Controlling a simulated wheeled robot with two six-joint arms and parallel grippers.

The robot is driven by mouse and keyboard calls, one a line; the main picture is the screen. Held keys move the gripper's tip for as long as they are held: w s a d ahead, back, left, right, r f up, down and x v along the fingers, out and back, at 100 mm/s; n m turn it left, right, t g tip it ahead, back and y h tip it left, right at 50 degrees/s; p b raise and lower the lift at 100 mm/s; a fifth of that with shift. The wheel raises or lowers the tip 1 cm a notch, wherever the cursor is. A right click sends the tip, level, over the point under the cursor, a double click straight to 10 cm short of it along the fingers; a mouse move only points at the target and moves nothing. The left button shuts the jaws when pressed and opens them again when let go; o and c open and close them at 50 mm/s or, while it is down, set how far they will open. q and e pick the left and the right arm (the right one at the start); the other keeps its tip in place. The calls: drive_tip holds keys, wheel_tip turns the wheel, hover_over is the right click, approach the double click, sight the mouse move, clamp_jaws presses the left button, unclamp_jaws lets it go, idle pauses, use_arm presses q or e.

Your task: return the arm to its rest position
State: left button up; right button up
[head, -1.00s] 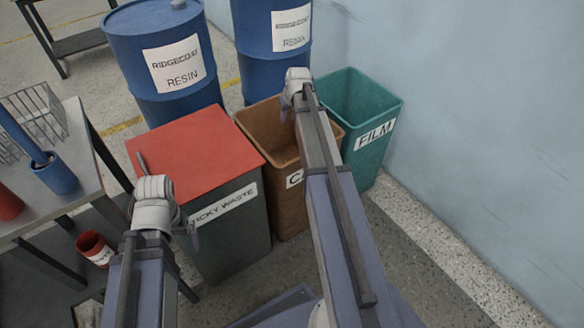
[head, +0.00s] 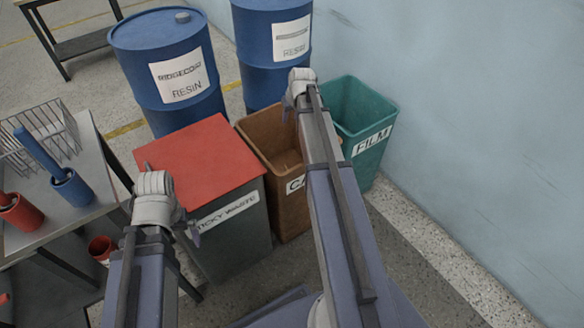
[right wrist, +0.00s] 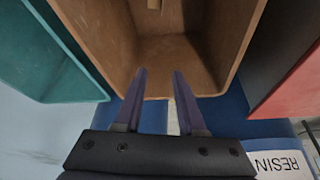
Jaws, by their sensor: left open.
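My right arm (head: 340,220) reaches forward over the brown bin (head: 262,145), its wrist near the bin's far rim. In the right wrist view my right gripper (right wrist: 159,72) has its two fingers apart with nothing between them, in front of the brown bin's opening (right wrist: 185,50). My left arm (head: 140,275) is bent up at the lower left, with its wrist beside the red-lidded bin. Only a small part of my left gripper (head: 190,235) shows past the wrist; it is open and no object is visible in it.
The red-lidded sticky waste bin (head: 205,160) and teal film bin (head: 365,105) flank the brown bin. Blue resin drums (head: 185,95) stand behind. A table (head: 100,200) with a wire basket (head: 45,135) and cups is at left. The wall (head: 480,120) is at right.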

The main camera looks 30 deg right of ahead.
use_arm(q)
drive_tip(key=shift+r, duration=0.55)
use_arm(e)
drive_tip(key=shift+s+r, duration=0.2)
drive_tip(key=shift+r, duration=0.3)
drive_tip(key=shift+a, duration=0.1)
